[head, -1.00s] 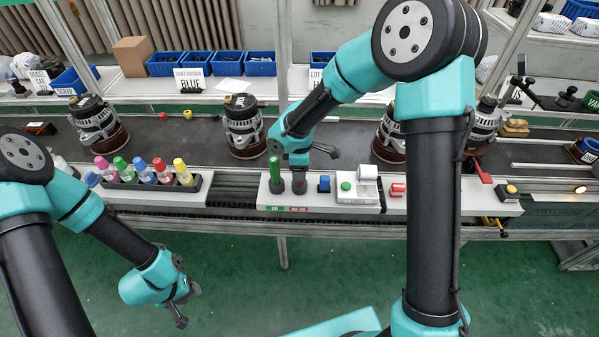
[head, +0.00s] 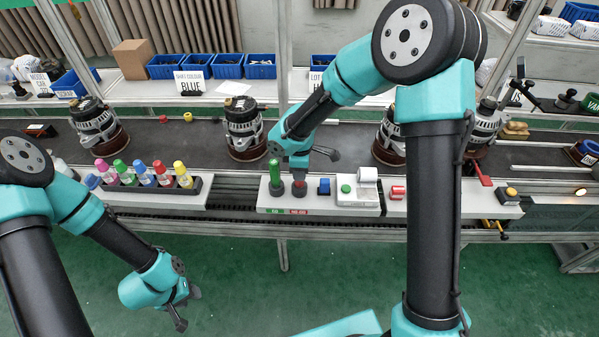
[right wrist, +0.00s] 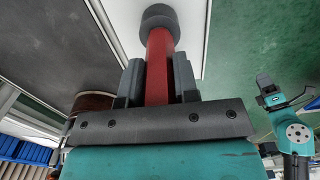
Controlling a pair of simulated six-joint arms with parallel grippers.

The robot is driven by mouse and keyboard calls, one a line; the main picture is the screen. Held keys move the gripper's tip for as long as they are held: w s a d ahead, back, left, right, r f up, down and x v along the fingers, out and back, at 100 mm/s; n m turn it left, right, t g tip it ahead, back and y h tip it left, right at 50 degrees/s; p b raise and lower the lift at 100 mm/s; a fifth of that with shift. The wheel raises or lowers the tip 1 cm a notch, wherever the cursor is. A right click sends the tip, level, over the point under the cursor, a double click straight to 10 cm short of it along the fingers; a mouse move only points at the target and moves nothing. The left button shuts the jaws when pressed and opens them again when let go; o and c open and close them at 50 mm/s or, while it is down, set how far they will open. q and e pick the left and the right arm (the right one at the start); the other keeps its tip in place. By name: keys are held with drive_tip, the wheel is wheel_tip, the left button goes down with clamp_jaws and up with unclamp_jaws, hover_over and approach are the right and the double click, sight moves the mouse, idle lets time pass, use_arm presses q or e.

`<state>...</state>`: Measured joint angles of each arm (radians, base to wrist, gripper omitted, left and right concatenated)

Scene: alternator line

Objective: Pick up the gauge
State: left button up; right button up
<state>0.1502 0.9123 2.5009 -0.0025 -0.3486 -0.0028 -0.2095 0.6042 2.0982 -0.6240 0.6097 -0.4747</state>
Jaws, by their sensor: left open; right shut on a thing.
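A red gauge handle (right wrist: 159,50) with a dark round collar at its end stands between the fingers of my right gripper (right wrist: 157,82) in the right wrist view. The fingers are shut on it. In the head view my right gripper (head: 298,172) points down over the red-labelled spot of the white station, and hides most of the red gauge. A green gauge (head: 275,174) stands upright just left of it, above a green label. My left gripper (head: 186,308) is open and empty, low over the green floor, away from the station.
On the station right of the gauges are a blue block (head: 324,185), a small printer-like unit (head: 358,192) and a red part (head: 397,192). A rack of coloured bottles (head: 145,182) stands left. Alternators (head: 243,125) sit on the dark conveyor (head: 190,150) behind.

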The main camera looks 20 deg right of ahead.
drive_tip(key=shift+r, duration=1.25)
drive_tip(key=s+a+r, duration=0.1)
drive_tip(key=s+a, duration=0.1)
drive_tip(key=s, duration=0.5)
drive_tip(key=s+a+r, duration=0.1)
drive_tip(key=s+a, duration=0.2)
drive_tip(key=s, duration=0.5)
drive_tip(key=shift+s+r, duration=0.15)
drive_tip(key=shift+r, duration=0.1)
drive_tip(key=o, duration=0.4)
drive_tip(key=shift+c, duration=1.3)
drive_tip(key=shift+r, duration=1.25)
